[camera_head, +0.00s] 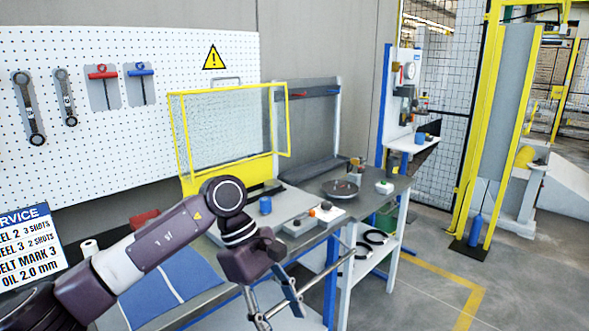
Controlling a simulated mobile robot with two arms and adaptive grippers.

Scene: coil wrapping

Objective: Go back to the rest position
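My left arm (150,245) comes in from the left, in front of the workbench. My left gripper (280,317) points down near the bottom centre, in front of the bench's front edge. Its two fingers look spread apart, with no object clearly held between them. Thin metal rods (318,277) cross behind or beside the fingers; I cannot tell whether they touch. My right arm and gripper are not in view.
A tool pegboard (130,110) stands behind. Floor (425,295) at the right is clear.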

